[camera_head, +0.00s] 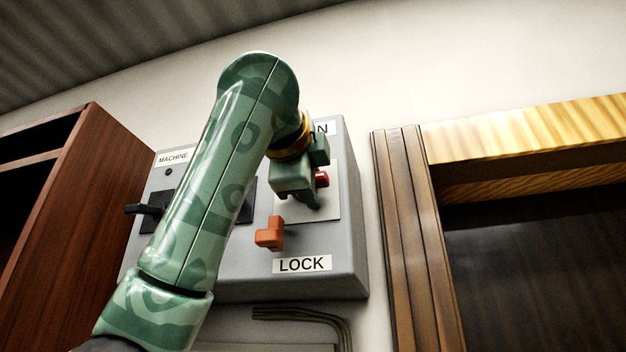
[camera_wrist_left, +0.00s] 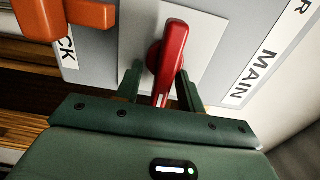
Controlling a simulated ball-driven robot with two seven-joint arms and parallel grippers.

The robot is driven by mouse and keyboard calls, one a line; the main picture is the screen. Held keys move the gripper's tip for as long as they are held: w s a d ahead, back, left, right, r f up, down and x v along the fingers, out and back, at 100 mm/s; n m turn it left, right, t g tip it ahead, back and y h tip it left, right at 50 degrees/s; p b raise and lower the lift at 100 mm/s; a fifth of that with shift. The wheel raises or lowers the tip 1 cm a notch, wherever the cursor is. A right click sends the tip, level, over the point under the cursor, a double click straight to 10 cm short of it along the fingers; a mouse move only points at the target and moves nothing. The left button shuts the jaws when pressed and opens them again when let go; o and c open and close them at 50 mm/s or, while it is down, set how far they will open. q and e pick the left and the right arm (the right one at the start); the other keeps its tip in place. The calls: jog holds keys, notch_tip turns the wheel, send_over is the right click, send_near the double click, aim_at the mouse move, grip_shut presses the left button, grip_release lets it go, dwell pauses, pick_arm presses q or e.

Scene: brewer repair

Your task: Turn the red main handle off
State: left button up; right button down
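The red main handle (camera_wrist_left: 171,50) is mounted on a light plate of the grey panel, by a label reading MAIN. In the wrist view its grip runs down between the two fingers of my left gripper (camera_wrist_left: 160,78). The fingers are apart, one on each side of the handle, with gaps between them and it. In the head view my left gripper (camera_head: 305,192) is at the panel and hides most of the handle; only a bit of red (camera_head: 321,179) shows. My right gripper is in neither view.
An orange lock piece (camera_head: 270,233) sticks out just above the LOCK label (camera_head: 302,264). A black lever (camera_head: 145,209) juts from the panel's left side, under a MACHINE label (camera_head: 173,157). A brown cabinet (camera_head: 95,200) stands left; a wooden frame (camera_head: 410,230) is on the right.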

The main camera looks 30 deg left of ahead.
pick_arm(q)
jog(key=shift+s+d, duration=0.1)
jog(key=shift+d, duration=0.25)
jog(key=b+v, duration=0.6)
jog(key=v, duration=1)
jog(key=shift+a, duration=0.15)
